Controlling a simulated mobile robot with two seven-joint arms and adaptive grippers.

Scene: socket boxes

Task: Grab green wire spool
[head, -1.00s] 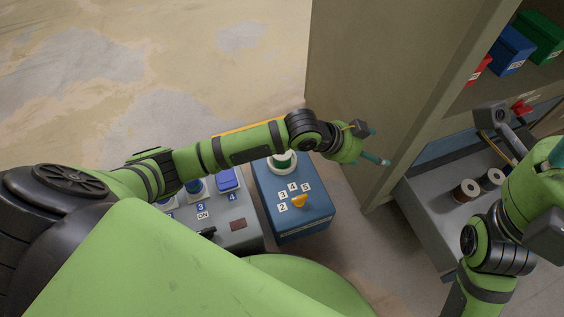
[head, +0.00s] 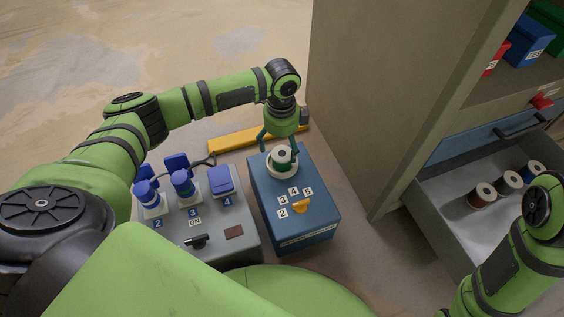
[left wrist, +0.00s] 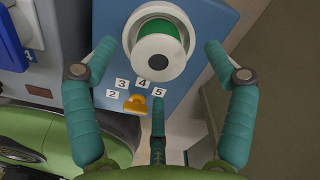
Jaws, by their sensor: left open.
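The green wire spool (head: 282,155) has a white flange and green windings. It sits upright in a round white holder (head: 276,170) on top of the blue box (head: 315,223). It also shows in the left wrist view (left wrist: 160,54). My left gripper (head: 279,143) is open just above the spool, pointing down. In the left wrist view its fingers (left wrist: 160,62) are spread on both sides of the spool, apart from it. My right arm is at the lower right of the head view, its gripper out of view.
A grey socket box (head: 216,240) with blue plugs stands left of the blue box. A yellow bar (head: 232,139) lies behind them. At right, an open drawer (head: 437,211) in the cabinet holds 3 spools (head: 482,194). Blue and red bins (head: 525,45) sit on a shelf above.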

